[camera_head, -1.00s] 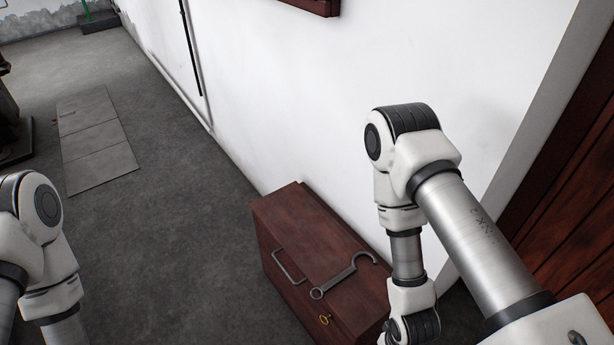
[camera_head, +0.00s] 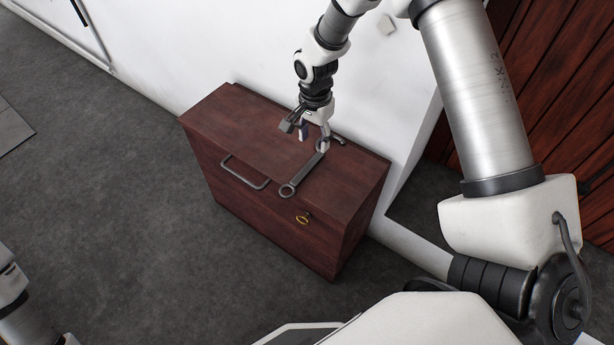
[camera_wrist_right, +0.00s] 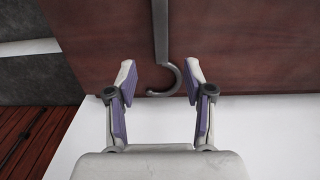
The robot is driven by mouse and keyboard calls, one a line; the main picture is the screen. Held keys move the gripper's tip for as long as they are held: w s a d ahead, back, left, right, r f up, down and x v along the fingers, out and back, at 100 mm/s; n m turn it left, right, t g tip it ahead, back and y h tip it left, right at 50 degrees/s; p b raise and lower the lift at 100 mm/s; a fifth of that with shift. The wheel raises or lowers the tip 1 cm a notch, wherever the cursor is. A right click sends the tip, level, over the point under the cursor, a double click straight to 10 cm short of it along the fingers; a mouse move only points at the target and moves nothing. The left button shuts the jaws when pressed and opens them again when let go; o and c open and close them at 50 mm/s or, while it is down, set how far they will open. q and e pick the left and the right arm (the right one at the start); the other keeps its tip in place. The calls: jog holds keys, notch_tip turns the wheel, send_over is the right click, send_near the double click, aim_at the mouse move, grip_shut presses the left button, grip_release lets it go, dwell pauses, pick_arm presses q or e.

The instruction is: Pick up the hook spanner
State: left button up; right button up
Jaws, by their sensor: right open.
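The hook spanner (camera_head: 303,174) is a grey metal bar lying on top of the dark red wooden chest (camera_head: 231,116). Its ring end is near the chest's front edge, and its hook end is towards the wall, partly hidden by my right gripper in the head view. My right gripper (camera_head: 312,142) is open above the hook end. In the right wrist view, the spanner's hook (camera_wrist_right: 164,80) shows between the two open fingers of the right gripper (camera_wrist_right: 163,84), with space on both sides. My left gripper is not in view; only part of my left arm shows at the lower left.
The chest has a metal handle (camera_head: 245,174) and a brass lock (camera_head: 304,217) on its front. A white wall (camera_head: 210,45) stands right behind it. A wooden door (camera_head: 560,100) is at the right. Grey floor (camera_head: 110,200) lies open to the left.

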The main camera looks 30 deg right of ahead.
aim_at(314, 160)
jog(key=shift+d+f, duration=0.1)
jog(key=shift+f, duration=0.2)
notch_tip(314, 160, down, 7)
jog(key=shift+r+b, duration=0.1)
jog(key=shift+b, duration=1)
grip_shut()
